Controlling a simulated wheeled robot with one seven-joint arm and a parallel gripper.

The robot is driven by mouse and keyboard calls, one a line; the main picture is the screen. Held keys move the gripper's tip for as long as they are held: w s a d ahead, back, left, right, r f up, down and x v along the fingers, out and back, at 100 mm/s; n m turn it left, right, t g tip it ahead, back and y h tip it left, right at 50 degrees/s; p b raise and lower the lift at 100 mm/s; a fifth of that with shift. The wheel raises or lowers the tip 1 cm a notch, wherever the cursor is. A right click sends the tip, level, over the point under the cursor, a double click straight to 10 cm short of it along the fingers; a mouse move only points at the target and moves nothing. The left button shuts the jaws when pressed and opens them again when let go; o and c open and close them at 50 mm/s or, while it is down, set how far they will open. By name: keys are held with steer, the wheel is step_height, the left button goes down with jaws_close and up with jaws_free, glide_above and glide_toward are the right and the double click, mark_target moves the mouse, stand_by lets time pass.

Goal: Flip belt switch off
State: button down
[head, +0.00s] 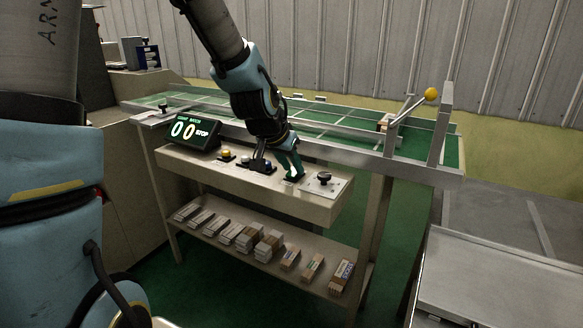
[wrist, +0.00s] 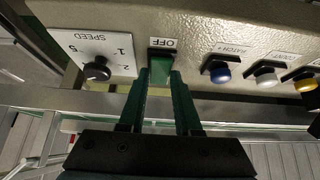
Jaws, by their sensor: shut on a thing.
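The belt switch is a green rocker in a black frame (wrist: 161,67) on the front panel, beside a small white OFF label (wrist: 163,43). In the head view the switch (head: 293,179) sits on the control console, left of the dark knob, partly hidden by my gripper. My gripper (head: 292,170) reaches down onto it from above. In the wrist view the two green fingers (wrist: 161,84) stand a little apart with their tips at the near edge of the rocker, one on each side. The rocker's tilt is hard to tell.
The speed knob (wrist: 97,69) sits beside the switch, with blue (wrist: 221,73), white (wrist: 266,77) and yellow (wrist: 304,83) buttons on its other side. The green belt (head: 340,120) lies behind; wrapped bundles (head: 268,246) fill the shelf below.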

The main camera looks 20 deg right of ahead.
steer(key=c, duration=0.6)
jaws_free()
steer(key=p+v, duration=0.5)
steer(key=v, duration=0.6)
steer(key=shift+f, duration=0.15)
steer(key=s+a+f+n+g+y, duration=0.1)
steer(key=a+n, duration=0.3)
steer(key=a, duration=0.9)
steer(key=s+a+f+n+g+y, duration=0.1)
steer(key=a+f+n+y, duration=0.3)
steer(key=a, duration=0.9)
steer(key=shift+s+n+g, duration=0.3)
steer(key=shift+s+n, duration=0.2)
steer(key=shift+s, duration=0.25)
